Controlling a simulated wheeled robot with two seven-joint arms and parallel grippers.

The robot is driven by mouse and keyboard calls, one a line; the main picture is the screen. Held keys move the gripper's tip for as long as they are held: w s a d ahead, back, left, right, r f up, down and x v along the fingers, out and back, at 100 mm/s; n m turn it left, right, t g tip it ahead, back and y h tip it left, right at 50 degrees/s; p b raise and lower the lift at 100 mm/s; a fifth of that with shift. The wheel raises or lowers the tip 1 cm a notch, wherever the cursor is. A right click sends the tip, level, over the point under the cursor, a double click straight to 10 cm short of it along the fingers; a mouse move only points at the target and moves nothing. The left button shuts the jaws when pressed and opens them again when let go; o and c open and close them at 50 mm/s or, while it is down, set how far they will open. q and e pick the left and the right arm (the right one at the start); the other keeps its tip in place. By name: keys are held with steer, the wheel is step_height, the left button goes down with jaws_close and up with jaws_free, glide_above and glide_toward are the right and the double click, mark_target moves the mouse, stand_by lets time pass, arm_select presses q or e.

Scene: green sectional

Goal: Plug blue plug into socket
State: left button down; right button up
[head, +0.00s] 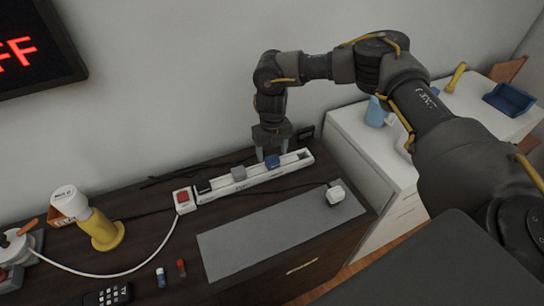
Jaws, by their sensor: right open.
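The blue plug (272,162) sits at the white power strip, toward its right part; I cannot tell how deep it is in a socket. The white power strip (226,188) lies slantwise on the dark cabinet top near the wall. My right gripper (271,152) points down just above and around the blue plug, its fingers apart. A grey plug (238,172) is on the strip to the left of the blue one. A white plug or adapter (335,194) lies on the grey mat. My left gripper is not in view.
A red switch box (184,200) stands at the strip's left end. A grey mat (265,235) lies in front, mostly clear. A white cabinet (385,150) stands right.

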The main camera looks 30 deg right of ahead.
mark_target(272, 158)
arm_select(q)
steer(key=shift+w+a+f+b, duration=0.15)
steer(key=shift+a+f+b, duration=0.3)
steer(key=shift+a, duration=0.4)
arm_select(e)
step_height(272, 158, up, 8)
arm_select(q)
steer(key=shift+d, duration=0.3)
arm_select(e)
steer(key=shift+r, duration=0.1)
steer(key=shift+a, duration=0.1)
